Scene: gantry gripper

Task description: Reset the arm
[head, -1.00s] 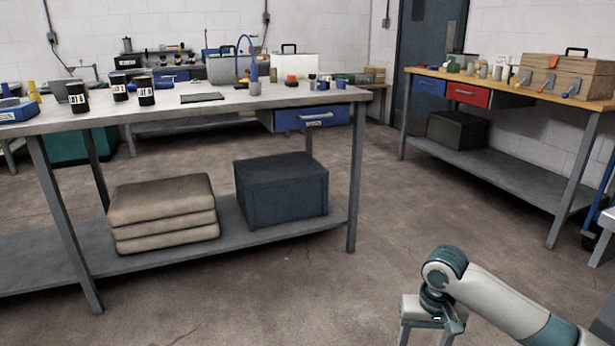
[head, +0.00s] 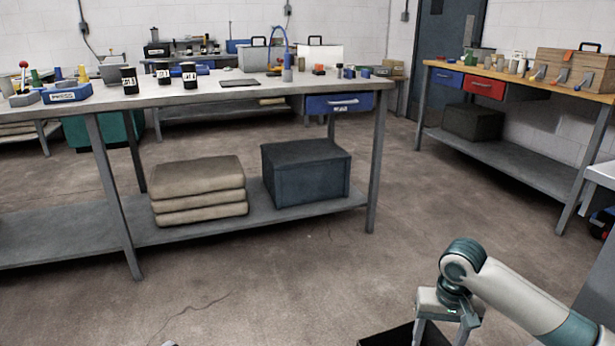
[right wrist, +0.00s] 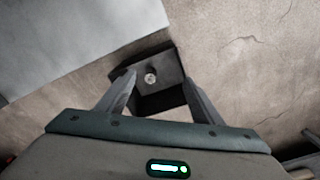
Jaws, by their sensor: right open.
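My right arm comes in from the right in the head view and hangs low over open floor, in front of the benches. Its gripper (head: 441,336) points down, open, with its tips near the bottom edge of the picture. In the right wrist view the two fingers (right wrist: 159,80) are spread apart with nothing gripped. Beyond them is a dark angular shape (right wrist: 158,100) with a small round pale spot; I cannot tell what it is or whether it is part of me. My left gripper is not in view.
A grey workbench (head: 215,92) holds dark canisters (head: 190,75) and small parts. Its lower shelf (head: 160,230) bears folded cloths (head: 198,190) and a dark box (head: 306,172). A wood-topped bench (head: 520,83) stands at right. Floor (head: 270,280) between is clear.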

